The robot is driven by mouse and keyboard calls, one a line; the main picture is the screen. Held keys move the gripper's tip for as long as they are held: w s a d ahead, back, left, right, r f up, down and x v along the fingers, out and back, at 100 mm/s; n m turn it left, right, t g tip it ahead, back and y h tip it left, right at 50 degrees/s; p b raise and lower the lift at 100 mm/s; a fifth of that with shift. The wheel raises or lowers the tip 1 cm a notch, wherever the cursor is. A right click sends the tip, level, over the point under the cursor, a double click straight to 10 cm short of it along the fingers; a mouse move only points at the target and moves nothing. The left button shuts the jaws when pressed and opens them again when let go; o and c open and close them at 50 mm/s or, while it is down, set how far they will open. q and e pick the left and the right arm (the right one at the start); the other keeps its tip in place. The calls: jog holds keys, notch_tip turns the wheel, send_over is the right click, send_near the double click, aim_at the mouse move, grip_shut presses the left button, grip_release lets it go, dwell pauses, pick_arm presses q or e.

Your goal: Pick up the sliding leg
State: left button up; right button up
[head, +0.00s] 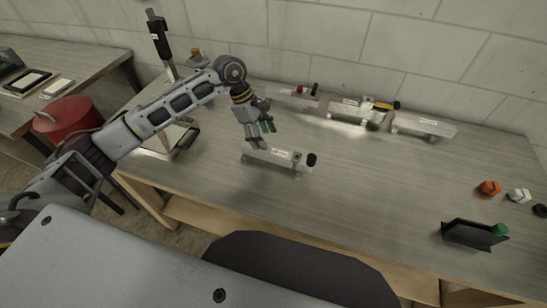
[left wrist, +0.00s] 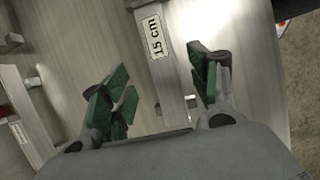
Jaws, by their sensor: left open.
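A pale aluminium bar (head: 278,157) with a label and a black end piece lies on the bench on small feet. No part is plainly marked as the sliding leg, so I cannot tell which it is. My left gripper (head: 262,137) is over the bar's left part, with its fingers spread. In the left wrist view a bar labelled "15 cm" (left wrist: 156,38) runs between the open, green-padded fingers of the left gripper (left wrist: 160,88). Whether the fingers touch it cannot be told. My right gripper is not in view.
More aluminium pieces (head: 425,125) stand along the back of the bench (head: 370,190). Orange (head: 489,187) and white (head: 519,195) knobs lie at the right, near a black holder (head: 470,235). A red drum (head: 68,120) stands at the left. The bench's front middle is clear.

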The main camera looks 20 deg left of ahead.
aim_at(271, 150)
pick_arm(q)
jog(key=b+x, duration=0.1)
jog(key=x, duration=0.2)
jog(key=shift+f, duration=0.25)
jog(key=shift+d+f, duration=0.2)
jog(key=shift+f, duration=0.15)
jog(key=shift+d+f, duration=0.15)
jog(key=shift+f, duration=0.15)
jog(key=b+x, duration=0.1)
jog(key=x, duration=0.2)
jog(key=shift+s+d+f, duration=0.1)
jog(key=shift+d+f, duration=0.1)
jog(key=shift+f, duration=0.4)
jog(key=shift+d+f, duration=0.1)
jog(key=shift+c, duration=1.8)
jog(key=c, duration=0.4)
grip_shut()
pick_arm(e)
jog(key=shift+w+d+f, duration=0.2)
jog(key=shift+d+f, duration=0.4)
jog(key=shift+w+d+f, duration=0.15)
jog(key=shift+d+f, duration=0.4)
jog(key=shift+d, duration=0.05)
